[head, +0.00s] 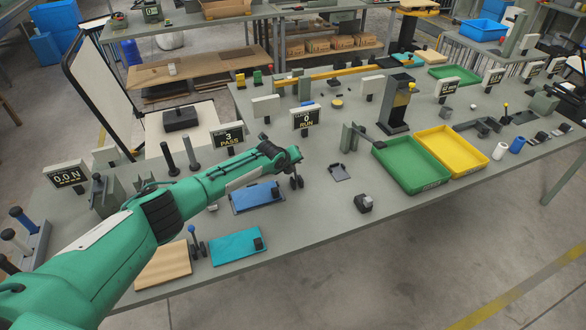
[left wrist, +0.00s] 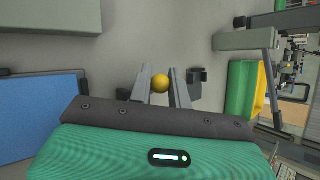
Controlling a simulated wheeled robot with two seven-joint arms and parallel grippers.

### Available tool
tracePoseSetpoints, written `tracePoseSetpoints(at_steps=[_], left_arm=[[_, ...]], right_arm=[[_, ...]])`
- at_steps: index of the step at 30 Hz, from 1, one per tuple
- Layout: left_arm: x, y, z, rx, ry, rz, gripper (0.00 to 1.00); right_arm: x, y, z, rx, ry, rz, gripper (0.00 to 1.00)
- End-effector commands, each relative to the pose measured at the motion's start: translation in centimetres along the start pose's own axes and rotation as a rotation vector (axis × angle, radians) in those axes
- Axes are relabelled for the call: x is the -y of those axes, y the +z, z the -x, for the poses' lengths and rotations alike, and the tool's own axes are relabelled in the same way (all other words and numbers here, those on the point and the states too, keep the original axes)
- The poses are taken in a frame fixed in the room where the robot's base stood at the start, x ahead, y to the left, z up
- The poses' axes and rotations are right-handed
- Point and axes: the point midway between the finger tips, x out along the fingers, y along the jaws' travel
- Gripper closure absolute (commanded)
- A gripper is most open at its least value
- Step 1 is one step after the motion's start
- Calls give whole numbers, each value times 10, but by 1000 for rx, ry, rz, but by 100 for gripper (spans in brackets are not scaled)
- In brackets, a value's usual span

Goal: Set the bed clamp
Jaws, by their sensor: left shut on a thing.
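My left gripper (head: 296,182) reaches over the middle of the bench from the left, fingers pointing down. In the left wrist view a yellow ball knob (left wrist: 160,84) sits between the two fingers of this gripper (left wrist: 161,88), which is shut on it. Small dark parts (left wrist: 199,76) show beside the fingers; I cannot tell whether they belong to the clamp. The knob is hidden in the head view, and I cannot make out the rest of the clamp. My right gripper is not in view.
A blue plate (head: 257,196) lies just left of the gripper, with a teal plate (head: 236,247) nearer the front edge. A small black block (head: 363,203) stands to the right. Green (head: 410,166) and yellow (head: 452,150) trays lie farther right. Display signs (head: 306,120) stand behind.

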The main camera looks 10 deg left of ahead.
Motion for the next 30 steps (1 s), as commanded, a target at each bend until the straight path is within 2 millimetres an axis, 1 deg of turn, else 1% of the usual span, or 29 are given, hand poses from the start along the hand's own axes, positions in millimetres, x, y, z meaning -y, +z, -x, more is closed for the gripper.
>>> tracePoseSetpoints(at_steps=[1,6,21,22,24,30], left_arm=[[-4,-2,-3,-8,6,5,100],[-4,-2,-2,-24,8,15,100],[-3,-2,-2,-32,9,21,100],[-3,-2,-2,-32,9,20,75],[-3,-2,-2,-32,9,20,61],[-2,-2,-2,-30,7,20,60]], right_arm=[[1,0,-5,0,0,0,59],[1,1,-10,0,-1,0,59],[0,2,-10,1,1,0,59],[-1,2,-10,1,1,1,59],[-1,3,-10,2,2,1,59],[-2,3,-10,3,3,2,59]])
